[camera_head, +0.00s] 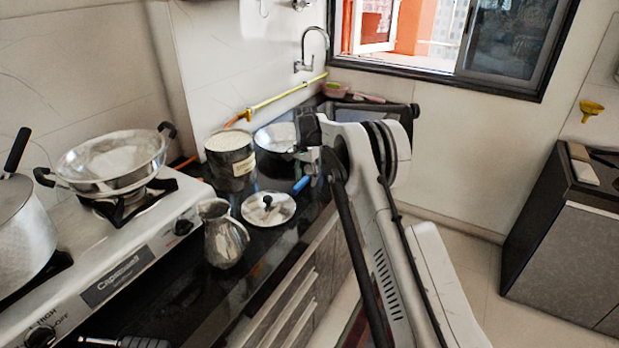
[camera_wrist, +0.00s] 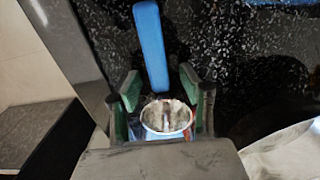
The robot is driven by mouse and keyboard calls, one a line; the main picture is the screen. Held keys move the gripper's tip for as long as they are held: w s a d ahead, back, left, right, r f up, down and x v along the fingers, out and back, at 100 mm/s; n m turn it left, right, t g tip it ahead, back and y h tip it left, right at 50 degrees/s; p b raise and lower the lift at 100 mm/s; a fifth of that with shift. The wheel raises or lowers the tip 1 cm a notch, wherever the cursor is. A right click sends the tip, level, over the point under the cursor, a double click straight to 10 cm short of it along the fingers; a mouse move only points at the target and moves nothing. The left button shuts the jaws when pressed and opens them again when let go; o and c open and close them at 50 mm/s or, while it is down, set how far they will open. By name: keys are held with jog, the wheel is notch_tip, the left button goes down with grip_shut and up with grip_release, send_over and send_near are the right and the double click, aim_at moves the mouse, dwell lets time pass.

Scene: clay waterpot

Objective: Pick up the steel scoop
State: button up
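The steel scoop has a round metal bowl (camera_wrist: 166,117) and a long, flat blue handle (camera_wrist: 152,45). In the wrist view the bowl shows between the two green-padded fingers of my gripper (camera_wrist: 160,96), and the handle runs upward past their tips. The fingers stand apart, with a visible gap on each side of the bowl; contact is not clear. In the head view the blue handle (camera_head: 301,185) shows over the dark counter, just beside my gripper (camera_head: 316,168). The bowl is hidden there behind my arm.
A round lid with a black knob (camera_head: 268,209) lies left of the scoop. A metal jug (camera_head: 224,236), a tall pot (camera_head: 230,163) and a pan (camera_head: 272,137) stand nearby. A stove with a wok (camera_head: 112,160) is farther left. The counter edge runs under my arm.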

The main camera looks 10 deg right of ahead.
aim_at(306, 177)
jog(key=shift+c, duration=0.2)
grip_shut()
jog(key=shift+r, duration=0.15)
jog(key=shift+r, duration=0.6)
notch_tip(306, 177, up, 3)
jog(key=s+a+r, duration=0.3)
jog(key=a+r, duration=0.3)
jog(key=a, duration=0.5)
jog(key=shift+a+r, duration=0.15)
jog(key=shift+r, duration=0.15)
